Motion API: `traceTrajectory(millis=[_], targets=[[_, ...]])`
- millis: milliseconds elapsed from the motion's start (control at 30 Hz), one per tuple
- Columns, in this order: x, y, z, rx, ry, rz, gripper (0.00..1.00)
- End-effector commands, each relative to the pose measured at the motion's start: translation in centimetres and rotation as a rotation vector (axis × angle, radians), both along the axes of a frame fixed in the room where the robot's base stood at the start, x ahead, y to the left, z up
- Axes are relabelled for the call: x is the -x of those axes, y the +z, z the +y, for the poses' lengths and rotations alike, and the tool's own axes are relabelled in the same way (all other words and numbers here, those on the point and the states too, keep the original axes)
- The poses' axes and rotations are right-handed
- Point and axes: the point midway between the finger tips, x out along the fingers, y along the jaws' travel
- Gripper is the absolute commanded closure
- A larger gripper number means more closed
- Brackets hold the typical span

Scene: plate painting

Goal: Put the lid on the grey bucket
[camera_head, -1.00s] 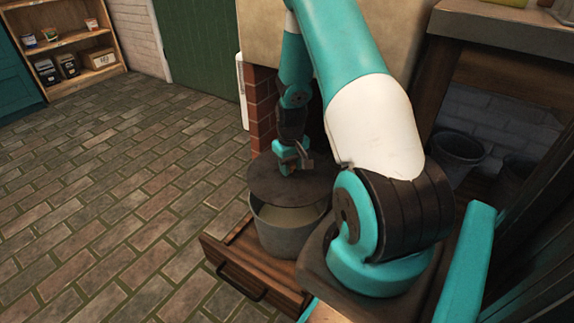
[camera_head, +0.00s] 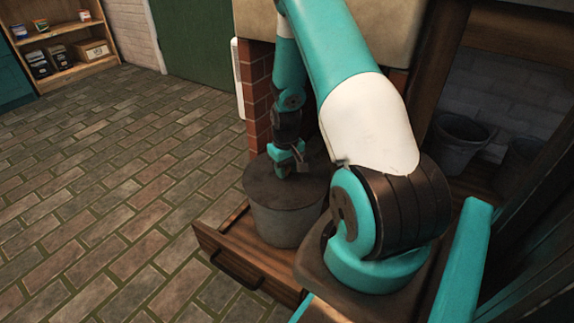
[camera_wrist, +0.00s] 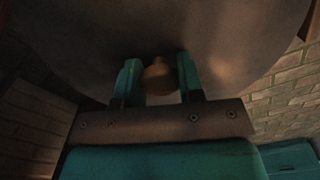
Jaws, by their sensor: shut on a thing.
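The grey bucket (camera_head: 285,225) stands upright in an open wooden drawer in the head view. The round dark lid (camera_head: 262,184) lies over the bucket's mouth and hides its inside. My gripper (camera_head: 291,168) is above the lid, pointing down at its middle. In the wrist view the lid (camera_wrist: 215,35) fills the upper part, and my gripper's two teal fingers (camera_wrist: 160,80) are shut on its brass-coloured knob (camera_wrist: 159,76). I cannot tell whether the lid's rim is seated evenly all round, as my arm hides the far right side.
The wooden drawer (camera_head: 232,262) sticks out over the brick floor (camera_head: 110,200). A brick pillar (camera_head: 257,105) stands close behind the bucket. Another dark bucket (camera_head: 458,140) stands in an alcove at the right. A shelf (camera_head: 75,72) is far left.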

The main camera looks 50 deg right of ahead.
Motion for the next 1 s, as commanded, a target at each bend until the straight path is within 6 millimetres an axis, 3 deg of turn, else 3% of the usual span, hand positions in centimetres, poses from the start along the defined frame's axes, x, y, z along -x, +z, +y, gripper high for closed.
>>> traceTrajectory(millis=[867,900,1000], targets=[[0.12,-0.31,-0.04,0.002,0.0,-0.002,0.97],[0.11,-0.31,-0.03,0.002,0.0,-0.002,0.6],[0.12,-0.31,-0.02,0.002,0.0,-0.002,0.37]])
